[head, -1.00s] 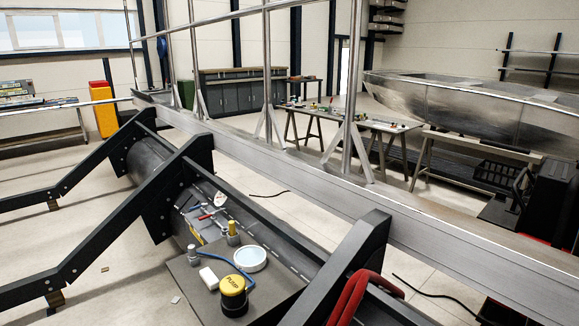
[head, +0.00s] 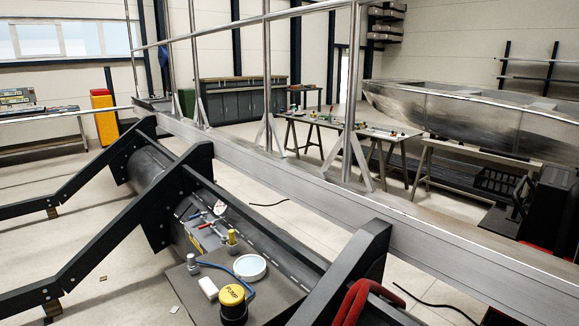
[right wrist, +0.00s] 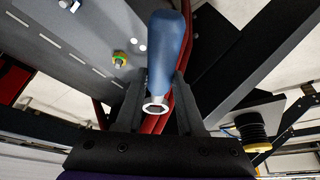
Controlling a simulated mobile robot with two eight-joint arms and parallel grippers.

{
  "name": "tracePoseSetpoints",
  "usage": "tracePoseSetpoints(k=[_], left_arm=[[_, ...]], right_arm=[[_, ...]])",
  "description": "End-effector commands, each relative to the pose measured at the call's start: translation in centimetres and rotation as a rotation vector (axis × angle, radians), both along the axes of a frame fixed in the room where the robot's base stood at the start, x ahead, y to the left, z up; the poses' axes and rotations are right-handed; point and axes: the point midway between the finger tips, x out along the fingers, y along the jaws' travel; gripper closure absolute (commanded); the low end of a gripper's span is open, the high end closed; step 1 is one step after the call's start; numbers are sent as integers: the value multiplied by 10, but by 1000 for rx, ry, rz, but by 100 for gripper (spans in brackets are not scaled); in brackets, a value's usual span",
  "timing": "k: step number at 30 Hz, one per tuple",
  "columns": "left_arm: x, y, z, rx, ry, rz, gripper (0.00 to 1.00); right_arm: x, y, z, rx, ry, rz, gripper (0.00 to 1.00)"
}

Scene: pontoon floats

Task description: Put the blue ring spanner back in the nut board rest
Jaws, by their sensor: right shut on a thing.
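The blue ring spanner (right wrist: 166,50) is between the fingers of my right gripper (right wrist: 157,104) in the right wrist view. Its thick blue handle points up the picture, and its silver ring end lies low between the fingers. The gripper is shut on it. In the head view neither gripper nor the spanner shows. I cannot pick out the nut board rest for sure in either view. My left gripper is not in view.
In the head view a grey plate holds a yellow-topped pump (head: 233,299), a white round dish (head: 250,267) and a white block (head: 208,288). A small gauge (head: 220,208) and tools sit behind it. Dark angled beams (head: 125,225) and a long metal rail (head: 290,180) cross the space.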

Motion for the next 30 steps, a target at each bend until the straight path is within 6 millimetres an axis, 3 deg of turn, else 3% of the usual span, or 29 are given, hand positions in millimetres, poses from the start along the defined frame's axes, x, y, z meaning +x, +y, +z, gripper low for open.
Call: tracePoseSetpoints(k=[19, 23, 30], left_arm=[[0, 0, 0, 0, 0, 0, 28], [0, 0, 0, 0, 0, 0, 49], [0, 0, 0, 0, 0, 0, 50]], right_arm=[[0, 0, 0, 0, 0, 0, 100], [0, 0, 0, 0, 0, 0, 100], [0, 0, 0, 0, 0, 0, 100]])
